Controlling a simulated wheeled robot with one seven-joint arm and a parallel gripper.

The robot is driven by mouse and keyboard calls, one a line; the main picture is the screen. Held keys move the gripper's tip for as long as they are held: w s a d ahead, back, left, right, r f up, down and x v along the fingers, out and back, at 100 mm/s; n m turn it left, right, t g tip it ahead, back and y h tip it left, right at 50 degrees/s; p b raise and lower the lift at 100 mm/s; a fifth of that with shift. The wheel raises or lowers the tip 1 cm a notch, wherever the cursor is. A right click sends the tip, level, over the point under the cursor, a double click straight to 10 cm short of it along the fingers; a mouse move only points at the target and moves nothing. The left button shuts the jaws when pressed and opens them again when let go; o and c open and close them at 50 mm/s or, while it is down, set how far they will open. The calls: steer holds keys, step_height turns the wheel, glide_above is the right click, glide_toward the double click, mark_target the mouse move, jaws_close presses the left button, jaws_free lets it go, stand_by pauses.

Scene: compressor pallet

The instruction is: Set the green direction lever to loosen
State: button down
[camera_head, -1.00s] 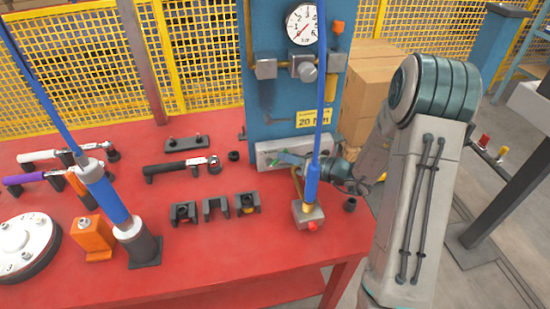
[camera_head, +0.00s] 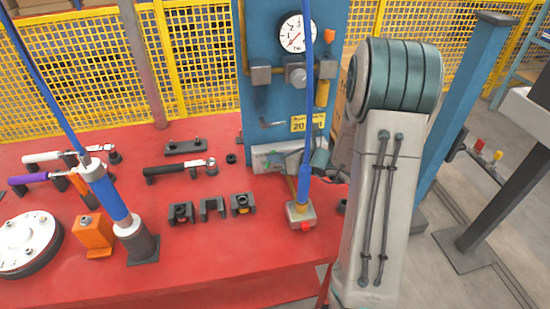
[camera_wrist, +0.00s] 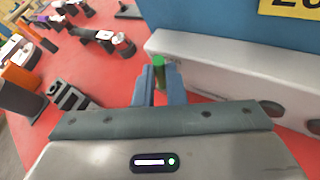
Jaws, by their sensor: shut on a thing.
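The green direction lever (camera_wrist: 158,62) shows its green end between my two fingertips in the wrist view. My gripper (camera_wrist: 158,82) is shut on it. The lever stands in front of a long pale grey housing (camera_wrist: 215,75). In the head view the housing (camera_head: 262,160) sits at the foot of the blue panel (camera_head: 265,120). There my gripper is partly hidden by the blue hose and my own arm. The lever's lower part and pivot are hidden, and I cannot read any loosen marking.
The red bench (camera_head: 190,240) holds a blue tool (camera_head: 105,197), an orange block (camera_head: 93,236), a black wrench (camera_head: 180,167) and several black holders. A blue hose (camera_head: 307,100) hangs in front of the housing to a small box (camera_head: 300,214) with a red button.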

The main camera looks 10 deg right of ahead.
steer(key=c, duration=1.5)
jaws_free()
steer(key=shift+r, duration=0.1)
steer(key=s+d+r, duration=0.6)
steer(key=d+r, duration=0.4)
steer(key=r, duration=0.1)
steer(key=shift+s+p, duration=0.2)
steer(key=shift+p, duration=0.1)
steer(key=shift+f, duration=0.1)
